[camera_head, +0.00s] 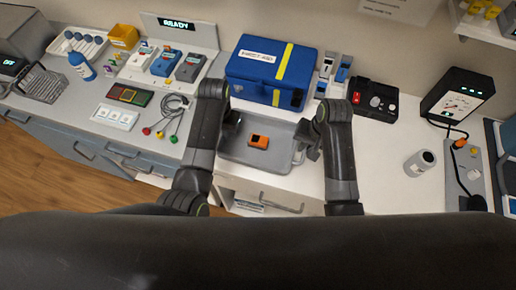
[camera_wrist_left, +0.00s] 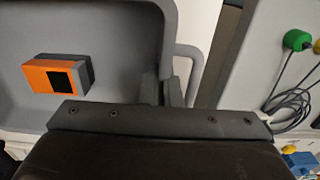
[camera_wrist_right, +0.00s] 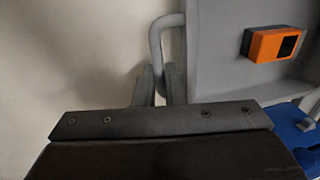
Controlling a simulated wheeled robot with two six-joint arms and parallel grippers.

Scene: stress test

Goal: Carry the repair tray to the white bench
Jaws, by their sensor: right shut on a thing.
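The grey repair tray (camera_head: 232,153) is in the middle of the head view, over or on the white bench (camera_head: 385,190); I cannot tell whether it touches the top. An orange and dark device (camera_head: 258,141) lies in it and shows in both wrist views. My right gripper (camera_wrist_right: 156,88) is shut on the tray's right handle (camera_wrist_right: 154,40). My left gripper (camera_wrist_left: 163,92) is at the tray's left side, by the left handle (camera_wrist_left: 196,62). Its fingers show a narrow gap, but their hold on the handle is unclear.
A blue case (camera_head: 265,68) with a yellow stripe stands right behind the tray. Cables with coloured clips (camera_head: 172,118) lie on the left counter. Bare white bench lies right of my right arm.

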